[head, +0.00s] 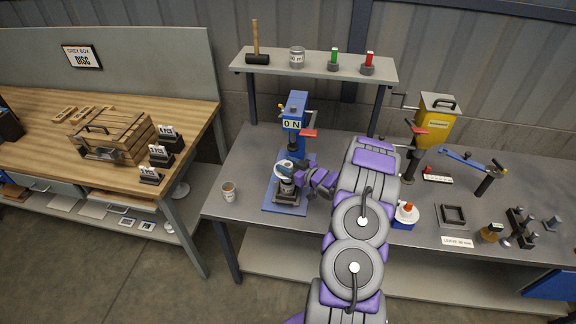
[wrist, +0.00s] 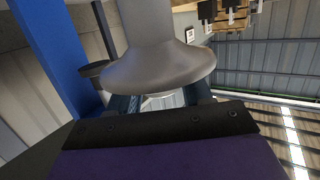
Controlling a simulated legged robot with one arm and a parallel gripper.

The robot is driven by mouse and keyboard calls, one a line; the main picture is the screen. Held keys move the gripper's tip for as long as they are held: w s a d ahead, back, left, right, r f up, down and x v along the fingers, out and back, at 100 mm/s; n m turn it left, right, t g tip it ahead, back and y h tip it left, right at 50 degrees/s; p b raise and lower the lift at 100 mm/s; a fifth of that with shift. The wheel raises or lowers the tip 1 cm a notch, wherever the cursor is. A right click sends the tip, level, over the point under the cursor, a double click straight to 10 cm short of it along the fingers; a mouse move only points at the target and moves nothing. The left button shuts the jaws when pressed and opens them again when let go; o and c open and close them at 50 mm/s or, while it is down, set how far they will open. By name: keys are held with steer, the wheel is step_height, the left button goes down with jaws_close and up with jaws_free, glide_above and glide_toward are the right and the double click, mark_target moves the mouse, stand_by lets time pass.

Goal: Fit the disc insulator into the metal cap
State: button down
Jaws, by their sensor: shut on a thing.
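The pale disc insulator (head: 284,168) is at the blue press in the head view. My gripper (head: 298,176) reaches it from the right and is shut on it. The metal cap (head: 287,188) appears as a dark grey cylinder under the disc, on the press base. In the wrist view, a grey flared body (wrist: 160,62) fills the upper middle, and my gripper's fingers (wrist: 160,103) close around a pale part beside its rim. The contact between disc and cap is hidden, so I cannot tell whether they are seated together.
A cup (head: 229,192) stands left on the bench (head: 240,160). A red-topped white container (head: 406,212) and a square frame (head: 453,216) are right of my arm. A wooden crate (head: 112,135) sits on the left table.

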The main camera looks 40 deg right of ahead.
steer(key=shift+f, duration=1.85)
steer(key=shift+c, duration=2)
jaws_free()
steer(key=p+v, duration=0.1)
steer(key=v, duration=1.6)
steer(key=shift+s, duration=0.15)
